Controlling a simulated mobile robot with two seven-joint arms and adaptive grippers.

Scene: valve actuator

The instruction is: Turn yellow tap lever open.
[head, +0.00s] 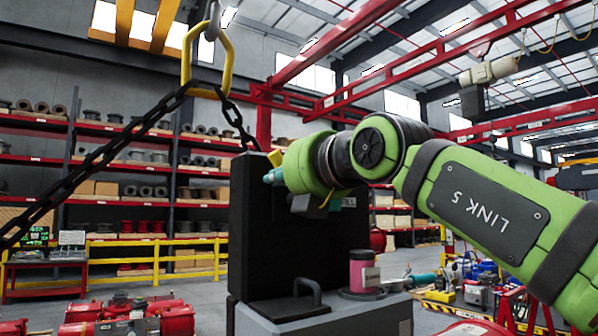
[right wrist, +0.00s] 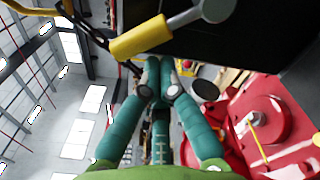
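The yellow tap lever (right wrist: 140,38) shows in the right wrist view as a yellow grip on a grey metal rod, in front of a dark panel. In the head view, a small yellow piece (head: 275,157) by the tall black box (head: 262,240) may be the same lever. My right gripper (right wrist: 160,82) has teal fingers drawn together at the tips, with nothing visible between them. The tips are just below the yellow grip in the right wrist view; I cannot tell whether they touch it. In the head view my right gripper (head: 274,177) is mostly hidden behind its wrist. My left gripper is out of view.
A black chain (head: 95,160) hangs from a yellow hook link (head: 228,65) at the left. A pink-labelled container (head: 363,270) stands on the grey cabinet (head: 378,315) beside the black box. Red machinery (right wrist: 268,125) fills the right of the right wrist view.

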